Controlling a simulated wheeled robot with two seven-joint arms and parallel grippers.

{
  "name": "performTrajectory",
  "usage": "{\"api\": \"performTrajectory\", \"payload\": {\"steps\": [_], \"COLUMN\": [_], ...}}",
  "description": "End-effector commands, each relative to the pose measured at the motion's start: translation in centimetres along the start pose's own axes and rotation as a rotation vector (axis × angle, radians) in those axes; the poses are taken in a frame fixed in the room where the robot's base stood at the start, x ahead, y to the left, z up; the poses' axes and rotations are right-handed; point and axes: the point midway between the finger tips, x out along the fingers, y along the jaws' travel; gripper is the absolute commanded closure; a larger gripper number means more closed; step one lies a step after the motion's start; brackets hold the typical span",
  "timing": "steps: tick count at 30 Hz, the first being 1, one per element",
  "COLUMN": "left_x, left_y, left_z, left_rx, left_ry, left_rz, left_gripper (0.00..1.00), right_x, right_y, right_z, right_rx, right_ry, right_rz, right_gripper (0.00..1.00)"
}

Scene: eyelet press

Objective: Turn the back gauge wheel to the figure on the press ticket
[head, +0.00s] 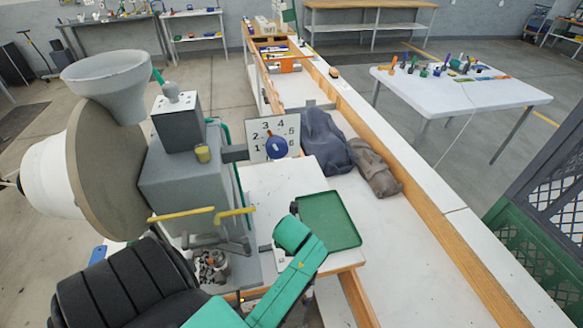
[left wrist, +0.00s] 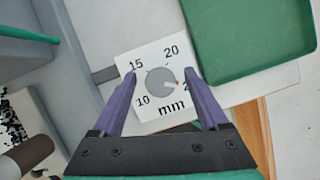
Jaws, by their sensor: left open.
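The back gauge wheel (left wrist: 160,82) is a small grey knob on a tilted white plate (left wrist: 150,57) marked 10, 15, 20 and mm. Another figure starting with 2 is partly hidden by the right-hand finger. A small reddish mark on the wheel's right side points towards that figure. My left gripper (left wrist: 160,76) is open, its two purple fingers on either side of the wheel with gaps to it. In the head view my green arm covers this gripper and most of the plate. I cannot make out a press ticket. My right gripper is not in view.
The grey press (head: 180,175) stands at left with a hopper (head: 108,75). A blue knob (head: 277,148) sits on a numbered plate (head: 257,131). A green tray (head: 328,222) lies close right of my arm. Dark cloth bundles (head: 325,142) lie behind. The white bench (head: 410,245) is clear at right.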

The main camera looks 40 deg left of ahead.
Motion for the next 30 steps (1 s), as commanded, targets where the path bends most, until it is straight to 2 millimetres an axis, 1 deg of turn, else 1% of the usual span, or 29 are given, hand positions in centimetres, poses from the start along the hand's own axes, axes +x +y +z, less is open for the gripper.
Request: {"api": "performTrajectory", "payload": {"steps": [1, 2, 3, 5, 6, 7, 8, 13, 20, 25, 30], "left_x": [0.0, 0.0, 0.0, 0.0, 0.0, 0.0, 0.0, 0.0, 0.0, 0.0, 0.0], "left_y": [0.0, 0.0, 0.0, 0.0, 0.0, 0.0, 0.0, 0.0, 0.0, -0.1, -0.2], "left_z": [0.0, 0.0, 0.0, 0.0, 0.0, 0.0, 0.0, -0.1, 0.0, 0.0, 0.0], "left_rx": [0.0, 0.0, 0.0, 0.0, 0.0, 0.0, 0.0, -0.001, -0.033, -0.104, -0.22], "left_ry": [0.0, 0.0, 0.001, 0.001, 0.001, 0.001, 0.001, 0.001, 0.0, 0.001, 0.0], "left_rz": [0.0, 0.0, 0.0, 0.0, 0.0, 0.0, 0.0, 0.0, 0.015, 0.045, 0.093], "left_gripper": [0.23, 0.27, 0.42, 0.65, 0.81, 0.92, 1.0, 1.0, 1.0, 1.0, 1.0], "right_x": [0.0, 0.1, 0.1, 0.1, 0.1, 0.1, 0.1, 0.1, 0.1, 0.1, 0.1], "right_y": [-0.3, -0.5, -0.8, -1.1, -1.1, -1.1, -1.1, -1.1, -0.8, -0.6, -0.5], "right_z": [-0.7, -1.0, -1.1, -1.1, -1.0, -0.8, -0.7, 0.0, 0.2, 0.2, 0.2], "right_rx": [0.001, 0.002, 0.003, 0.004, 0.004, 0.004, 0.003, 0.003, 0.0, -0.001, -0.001], "right_ry": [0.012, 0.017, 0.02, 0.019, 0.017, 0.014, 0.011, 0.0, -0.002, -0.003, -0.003], "right_rz": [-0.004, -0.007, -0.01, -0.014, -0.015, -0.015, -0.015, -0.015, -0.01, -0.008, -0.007], "right_gripper": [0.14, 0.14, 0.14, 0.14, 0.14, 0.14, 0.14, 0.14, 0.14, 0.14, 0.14]}}
